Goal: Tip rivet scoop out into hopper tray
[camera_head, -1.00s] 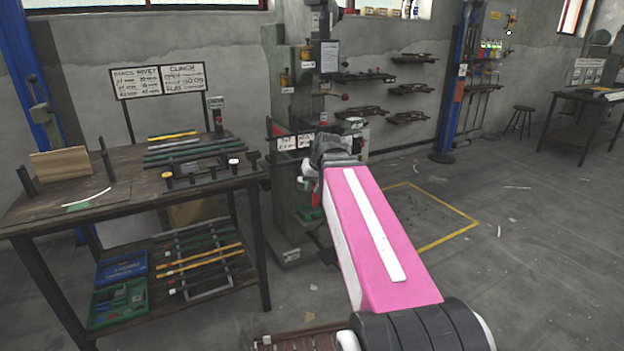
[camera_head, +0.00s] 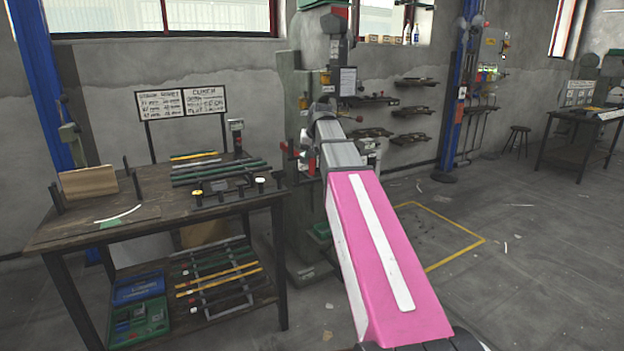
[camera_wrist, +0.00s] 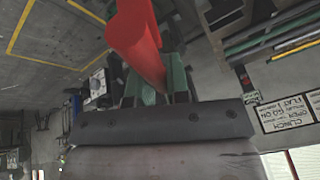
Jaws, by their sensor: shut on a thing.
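A smooth red piece, which looks like the rivet scoop (camera_wrist: 136,32), rises from between the jaws in the wrist view and runs out of the top edge. My gripper (camera_wrist: 158,88) is shut on its narrow lower end. The scoop's mouth and any rivets in it are not visible. In the head view my arm hides the gripper, just in front of the green rivet press (camera_head: 291,110). I cannot make out the hopper tray; it may be hidden behind my arm.
A dark workbench (camera_head: 150,205) with rods and small tools stands left of the press. A blue case (camera_head: 137,288) and a green tool case (camera_head: 139,324) lie on its lower shelf. Wall shelves (camera_head: 415,110) hang right of the press.

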